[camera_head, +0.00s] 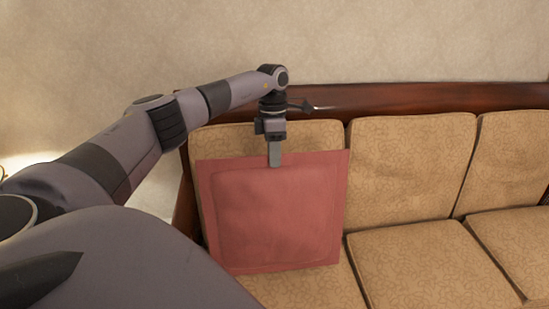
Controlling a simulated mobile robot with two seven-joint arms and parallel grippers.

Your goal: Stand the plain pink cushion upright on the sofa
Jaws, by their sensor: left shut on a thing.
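The plain pink cushion (276,218) is upright in front of the left back cushion of the sofa (412,168). Its lower edge is over the left seat cushion; I cannot tell whether it touches the seat. My left gripper (275,158) points down and is shut on the middle of the cushion's top edge. One finger shows on the front face; the other is hidden behind the cushion. The pink cushion hides much of the left back cushion and part of the seat. My right gripper is not in view.
The sofa has tan patterned cushions and a dark wooden top rail (420,97). The middle seat cushion (425,265) and the right seat cushion (515,245) are bare. A patterned wall (400,40) stands behind. A bright glow shows at the far left.

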